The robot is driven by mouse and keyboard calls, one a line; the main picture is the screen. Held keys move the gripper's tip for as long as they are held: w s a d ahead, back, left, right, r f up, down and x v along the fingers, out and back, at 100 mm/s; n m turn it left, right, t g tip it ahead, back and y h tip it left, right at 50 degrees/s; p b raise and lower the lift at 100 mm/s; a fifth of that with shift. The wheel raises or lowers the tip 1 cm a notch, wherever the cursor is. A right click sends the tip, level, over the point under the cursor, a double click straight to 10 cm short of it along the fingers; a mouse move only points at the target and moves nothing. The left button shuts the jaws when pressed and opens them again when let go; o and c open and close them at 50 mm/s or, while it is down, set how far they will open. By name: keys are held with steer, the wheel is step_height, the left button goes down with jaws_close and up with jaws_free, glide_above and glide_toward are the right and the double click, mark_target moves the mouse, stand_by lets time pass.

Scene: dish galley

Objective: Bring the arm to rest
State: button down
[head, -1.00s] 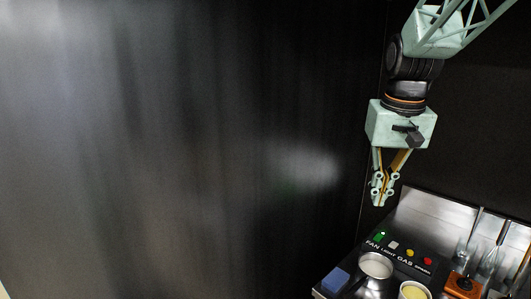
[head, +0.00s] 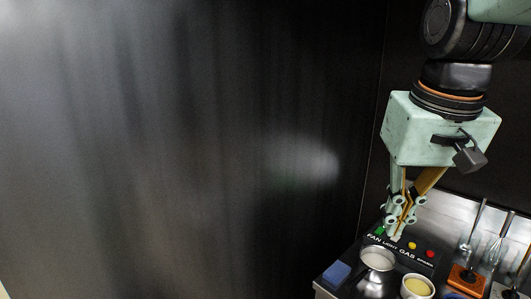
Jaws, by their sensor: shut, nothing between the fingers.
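My gripper (head: 394,236) hangs from the arm at the right of the head view, pointing down. Its two fingers are shut with nothing between them. In the picture the fingertips overlap the back of the counter, by the control panel (head: 401,249) with its labelled buttons. I cannot tell how far above or in front of the panel they are.
On the counter are a blue sponge-like block (head: 337,272), a metal pot (head: 377,259), a bowl with yellow contents (head: 417,287) and an orange block (head: 466,279). Utensils (head: 493,251) stand upright at the right. A dark metallic wall (head: 180,150) fills the left.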

steer(key=s+a+f+b, duration=0.1)
steer(key=s+f, duration=0.2)
steer(key=s, duration=0.5)
steer(key=s+a+f+t+b, duration=0.1)
steer(key=s+f+b, duration=0.1)
steer(key=s, duration=0.7)
steer(key=shift+s+a+f+n+b, duration=0.3)
steer(key=shift+a+f+n, duration=0.1)
steer(key=shift+f, duration=0.4)
steer(key=shift+d, duration=0.15)
